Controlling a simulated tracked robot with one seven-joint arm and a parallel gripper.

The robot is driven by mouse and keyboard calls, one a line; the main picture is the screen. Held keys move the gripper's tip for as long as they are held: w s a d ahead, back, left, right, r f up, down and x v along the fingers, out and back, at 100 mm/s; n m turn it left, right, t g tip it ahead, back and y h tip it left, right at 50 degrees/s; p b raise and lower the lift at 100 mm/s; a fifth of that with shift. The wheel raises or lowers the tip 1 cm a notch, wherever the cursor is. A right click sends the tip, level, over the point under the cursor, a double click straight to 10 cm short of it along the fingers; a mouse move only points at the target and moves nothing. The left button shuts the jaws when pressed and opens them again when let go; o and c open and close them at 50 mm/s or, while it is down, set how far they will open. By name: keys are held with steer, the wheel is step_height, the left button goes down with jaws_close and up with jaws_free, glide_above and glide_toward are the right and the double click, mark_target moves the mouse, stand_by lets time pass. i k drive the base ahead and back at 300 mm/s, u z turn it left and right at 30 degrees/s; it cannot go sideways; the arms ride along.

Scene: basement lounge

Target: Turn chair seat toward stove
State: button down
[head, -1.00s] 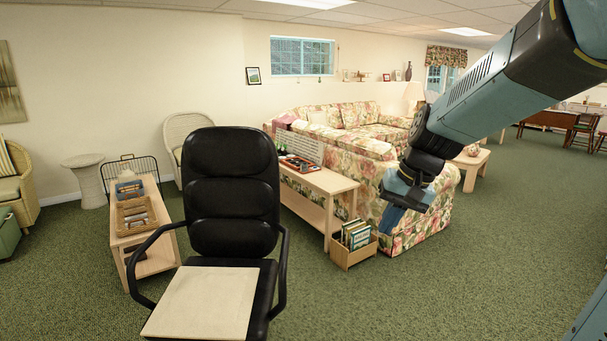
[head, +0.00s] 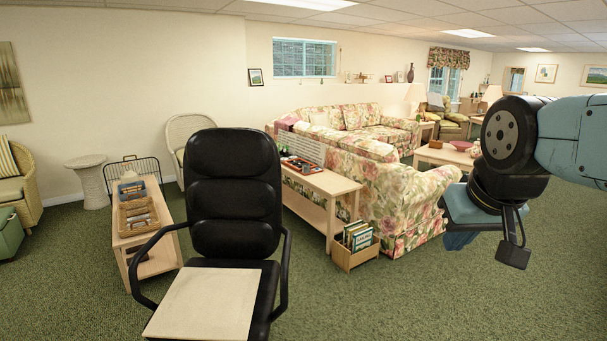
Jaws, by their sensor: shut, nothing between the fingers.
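A black padded office chair (head: 236,190) with looped armrests stands in front of me, left of centre. Its back is on the far side and its seat faces me. A flat beige board (head: 205,302) lies on the seat. My gripper (head: 515,252) is at the right, in the air over the carpet, well apart from the chair. It is shut and empty. No stove can be made out in this view.
A low wooden shelf table (head: 150,262) stands left of the chair. A console table (head: 338,186) and a wooden book box (head: 352,256) stand to its right, beside a floral sofa (head: 398,200). Green carpet (head: 420,310) is clear at the front right.

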mark_target(233, 176)
steer(key=u, duration=0.5)
steer(key=k, duration=1.3)
steer(key=u, duration=0.1)
steer(key=i, duration=0.75)
steer(key=z, duration=0.85)
steer(key=i, duration=1.4)
steer(key=u, duration=0.6)
steer(key=i, duration=0.8)
steer(key=u, duration=0.7)
steer(key=k, duration=0.9)
steer(key=u, duration=0.1)
